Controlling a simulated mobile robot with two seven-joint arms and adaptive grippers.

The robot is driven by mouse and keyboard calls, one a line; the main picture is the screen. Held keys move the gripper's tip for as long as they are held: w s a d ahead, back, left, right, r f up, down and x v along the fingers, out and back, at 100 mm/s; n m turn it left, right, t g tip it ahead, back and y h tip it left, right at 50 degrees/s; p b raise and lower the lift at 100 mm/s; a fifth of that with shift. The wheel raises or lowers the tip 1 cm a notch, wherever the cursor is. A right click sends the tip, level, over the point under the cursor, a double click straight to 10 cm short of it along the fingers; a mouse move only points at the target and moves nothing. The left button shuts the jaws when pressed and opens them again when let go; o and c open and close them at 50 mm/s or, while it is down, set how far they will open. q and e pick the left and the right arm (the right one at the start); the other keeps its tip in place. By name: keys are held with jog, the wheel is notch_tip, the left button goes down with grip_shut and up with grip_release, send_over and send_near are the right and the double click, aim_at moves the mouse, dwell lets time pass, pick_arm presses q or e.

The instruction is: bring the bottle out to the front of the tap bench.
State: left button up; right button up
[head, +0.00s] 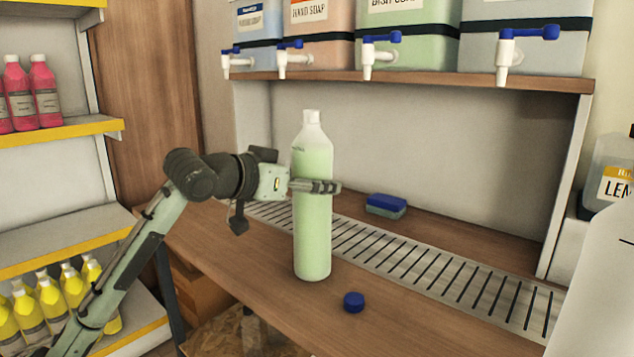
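The bottle (312,235) is tall and clear, filled with pale green liquid to just below its white neck. It is upright over the wooden tap bench (235,275), in front of the slotted drain grate; I cannot tell whether its base touches the wood. My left gripper (316,186) reaches in from the left at the bottle's mid-height. My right gripper is not in view.
A blue cap (353,302) lies right of the bottle's base. A blue and green sponge (386,205) lies behind the drain grate (430,275). Several drums with taps (368,55) stand on the shelf above. Shelves of pink bottles (45,92) and yellow bottles (50,302) are left.

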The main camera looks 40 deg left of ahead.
pick_arm(q)
jog(key=shift+s+a+r, duration=0.1)
jog(key=shift+s, duration=0.55)
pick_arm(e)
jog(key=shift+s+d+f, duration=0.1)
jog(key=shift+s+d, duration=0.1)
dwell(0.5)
pick_arm(q)
jog(key=o, duration=1.8)
jog(key=shift+o, duration=0.5)
